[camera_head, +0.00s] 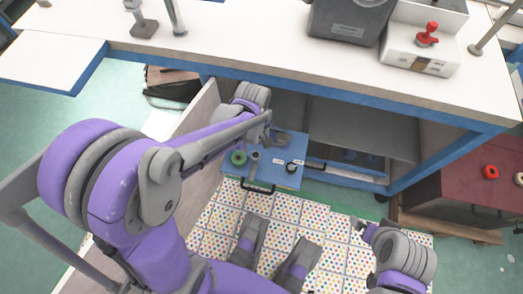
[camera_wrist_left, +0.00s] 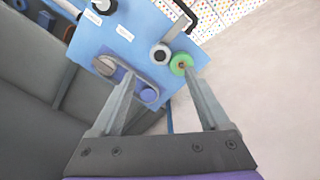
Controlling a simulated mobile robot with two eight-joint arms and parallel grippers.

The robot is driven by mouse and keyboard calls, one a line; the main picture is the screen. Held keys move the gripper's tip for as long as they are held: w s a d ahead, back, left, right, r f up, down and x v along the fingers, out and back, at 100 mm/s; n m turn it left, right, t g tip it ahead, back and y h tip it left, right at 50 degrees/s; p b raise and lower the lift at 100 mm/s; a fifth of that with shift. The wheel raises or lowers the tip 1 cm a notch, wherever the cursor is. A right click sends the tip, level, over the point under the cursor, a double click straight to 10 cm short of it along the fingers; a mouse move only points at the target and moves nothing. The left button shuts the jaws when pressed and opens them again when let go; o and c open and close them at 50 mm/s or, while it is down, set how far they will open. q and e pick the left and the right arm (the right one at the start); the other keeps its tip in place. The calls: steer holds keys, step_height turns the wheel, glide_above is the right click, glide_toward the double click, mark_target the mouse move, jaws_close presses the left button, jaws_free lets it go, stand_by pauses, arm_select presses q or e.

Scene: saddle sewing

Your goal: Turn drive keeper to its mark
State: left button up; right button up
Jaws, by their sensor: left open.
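A blue panel (camera_head: 262,172) sits low under the bench. No part is clearly marked as the drive keeper. A green ring (camera_wrist_left: 181,63) and a dark-topped white round part (camera_wrist_left: 160,54) are beside each other on the panel. My left gripper (camera_wrist_left: 160,76) is open, its fingers apart over this end of the panel, with nothing visibly held. My right gripper (camera_head: 371,237) is at the lower right, away from the panel; its jaws are unclear.
A black handle (camera_head: 258,188) stands on the panel's near edge. Two white labels lie on the panel. The white bench top (camera_head: 240,50) overhangs it, and a pale side wall (camera_head: 200,118) is close on the left. A dark red cabinet (camera_head: 465,185) stands at right.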

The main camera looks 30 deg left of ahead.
mark_target(256, 155)
arm_select(q)
step_height(256, 155, down, 9)
steer(key=b, duration=0.2)
steer(key=shift+f+b, duration=0.1)
steer(key=shift+b, duration=0.3)
steer(key=shift+c, duration=0.3)
jaws_close()
stand_by(0.8)
